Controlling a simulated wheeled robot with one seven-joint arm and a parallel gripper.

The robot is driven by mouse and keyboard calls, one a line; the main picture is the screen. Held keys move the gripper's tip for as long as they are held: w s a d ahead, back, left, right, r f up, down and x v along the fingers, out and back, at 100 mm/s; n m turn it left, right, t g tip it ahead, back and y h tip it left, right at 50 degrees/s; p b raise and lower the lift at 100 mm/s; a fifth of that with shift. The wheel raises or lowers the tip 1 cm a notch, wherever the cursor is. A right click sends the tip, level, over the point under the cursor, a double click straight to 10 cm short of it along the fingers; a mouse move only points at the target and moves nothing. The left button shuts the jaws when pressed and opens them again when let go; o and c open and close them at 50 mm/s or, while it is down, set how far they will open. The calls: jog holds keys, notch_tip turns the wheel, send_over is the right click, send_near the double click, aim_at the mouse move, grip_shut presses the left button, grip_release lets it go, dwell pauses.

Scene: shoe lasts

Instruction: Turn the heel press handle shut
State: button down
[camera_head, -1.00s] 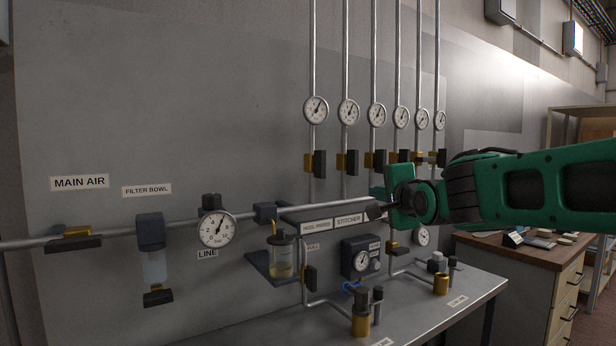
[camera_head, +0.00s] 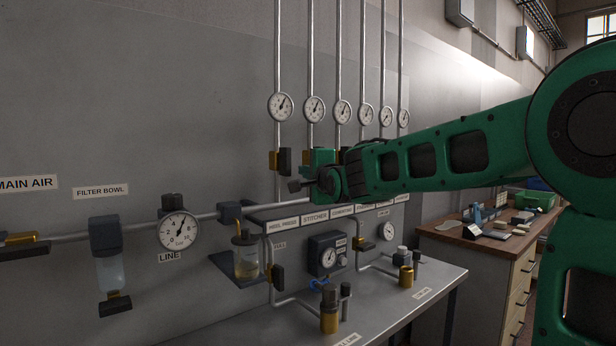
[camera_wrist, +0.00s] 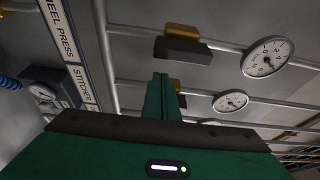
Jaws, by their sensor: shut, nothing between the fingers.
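The heel press valve is on the leftmost vertical pipe, above the HEEL PRESS label (camera_head: 282,225). It has a brass body and a black handle (camera_head: 284,160) lying along the pipe. In the wrist view the same black handle (camera_wrist: 183,50) lies along its pipe, with brass behind it. My gripper (camera_head: 296,186) is shut and empty, just below and slightly right of the handle in the head view. In the wrist view its closed fingers (camera_wrist: 162,92) point up, left of and below the handle in the picture, apart from it. The stitcher valve is partly hidden behind my gripper.
Several parallel pipes with gauges (camera_head: 280,107) run up the wall to the right. A label ledge (camera_head: 285,212) runs below the valves. A regulator (camera_head: 328,254) and glass bowl (camera_head: 246,258) are beneath it.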

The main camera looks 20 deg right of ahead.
jog(key=shift+s+a+r, duration=0.1)
jog(key=shift+s+a, duration=0.15)
jog(key=shift+a, duration=0.35)
jog(key=shift+s+a, duration=0.25)
jog(key=shift+a, duration=0.3)
